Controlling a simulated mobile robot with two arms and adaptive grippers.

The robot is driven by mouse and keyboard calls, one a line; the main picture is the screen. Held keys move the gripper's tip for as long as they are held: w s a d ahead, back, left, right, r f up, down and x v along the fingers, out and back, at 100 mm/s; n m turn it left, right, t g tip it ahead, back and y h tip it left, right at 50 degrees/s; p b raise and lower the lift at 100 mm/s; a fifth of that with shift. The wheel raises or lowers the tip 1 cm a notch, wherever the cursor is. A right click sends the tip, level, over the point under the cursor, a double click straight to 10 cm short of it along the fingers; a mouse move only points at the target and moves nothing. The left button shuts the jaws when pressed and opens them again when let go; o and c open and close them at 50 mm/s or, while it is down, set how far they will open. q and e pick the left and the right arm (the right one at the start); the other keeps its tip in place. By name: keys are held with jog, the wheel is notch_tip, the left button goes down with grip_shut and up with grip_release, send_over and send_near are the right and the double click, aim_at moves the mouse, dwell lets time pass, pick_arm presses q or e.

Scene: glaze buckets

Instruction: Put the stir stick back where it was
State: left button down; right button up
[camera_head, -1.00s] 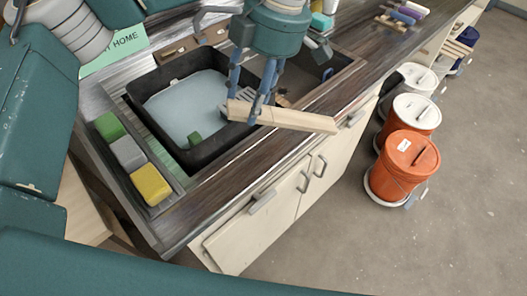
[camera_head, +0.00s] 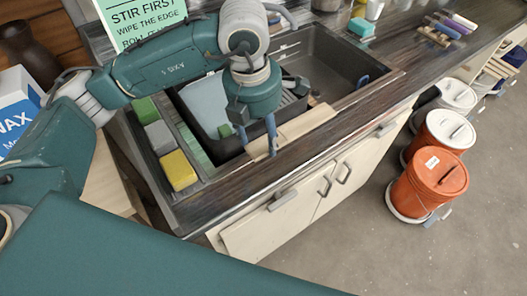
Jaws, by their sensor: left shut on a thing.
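The stir stick (camera_head: 305,125) is a flat, pale wooden bar. My left gripper (camera_head: 260,146) is shut on it near its left end. The stick points to the upper right, above or along the front edge of the sink; I cannot tell whether it touches the edge. My left gripper and wrist hide part of the black tub (camera_head: 212,151) behind them. My right gripper is not in view.
Green, grey and yellow sponges (camera_head: 178,170) lie in a tray at left. A green sign (camera_head: 141,20) stands at the back. Orange buckets (camera_head: 430,180) stand on the floor at right. Colored-handled tools (camera_head: 447,27) lie on the counter's far end.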

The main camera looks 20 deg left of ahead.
pick_arm(q)
send_over(263, 164)
jog(key=f, duration=0.4)
jog(key=shift+s+f+p, duration=0.25)
jog(key=shift+f+p, duration=0.1)
notch_tip(263, 164, down, 3)
jog(key=shift+f+p, duration=0.2)
jog(key=shift+p, duration=0.25)
jog(key=shift+f, duration=0.3)
jog(key=c, duration=0.8)
grip_release()
jog(key=shift+r, duration=0.1)
